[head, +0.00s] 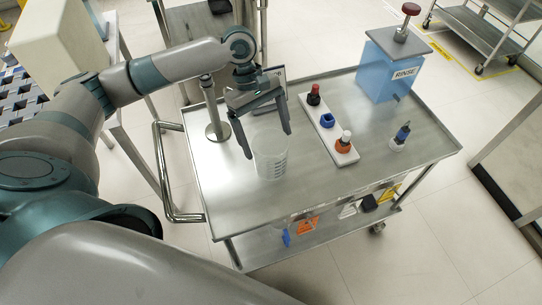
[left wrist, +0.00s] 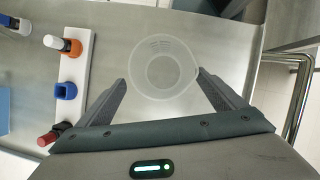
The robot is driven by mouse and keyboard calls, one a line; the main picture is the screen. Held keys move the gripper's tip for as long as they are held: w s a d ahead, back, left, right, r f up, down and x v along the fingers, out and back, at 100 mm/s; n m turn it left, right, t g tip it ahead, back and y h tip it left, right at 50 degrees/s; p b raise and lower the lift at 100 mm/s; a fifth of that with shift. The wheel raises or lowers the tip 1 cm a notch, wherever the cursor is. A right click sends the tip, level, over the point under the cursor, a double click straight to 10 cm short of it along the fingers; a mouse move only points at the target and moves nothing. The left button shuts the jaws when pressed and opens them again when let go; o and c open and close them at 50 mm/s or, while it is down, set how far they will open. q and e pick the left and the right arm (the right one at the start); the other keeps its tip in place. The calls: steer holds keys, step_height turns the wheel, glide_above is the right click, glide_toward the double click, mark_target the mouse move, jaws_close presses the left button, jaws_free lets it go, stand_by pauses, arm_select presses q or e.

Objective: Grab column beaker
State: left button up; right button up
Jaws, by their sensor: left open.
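The column beaker (head: 271,158) is a clear, empty-looking plastic beaker standing upright on the metal cart top. My left gripper (head: 269,145) is open above it, with one finger on either side of its rim in the head view. In the left wrist view the beaker (left wrist: 162,68) shows from above as a round rim, just beyond and between the open fingertips of my left gripper (left wrist: 162,84). I cannot tell whether the fingers touch it. My right gripper is not in view.
A white rack (head: 329,130) with red, blue and orange-based pieces stands right of the beaker. A small blue-topped piece (head: 401,136) and a blue RINSE container (head: 388,72) are farther right. A metal post (head: 214,112) stands left.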

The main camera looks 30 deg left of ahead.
mark_target(269, 152)
arm_select(q)
steer(key=shift+s+d+f+p, duration=0.2)
steer(key=shift+f+p, duration=0.15)
steer(key=shift+f, duration=0.1)
steer(key=p+x, duration=0.1)
steer(key=x, duration=0.2)
steer(key=shift+s+a, duration=0.1)
steer(key=shift+s, duration=0.05)
steer(key=shift+f, duration=0.6)
steer(key=c, duration=1.1)
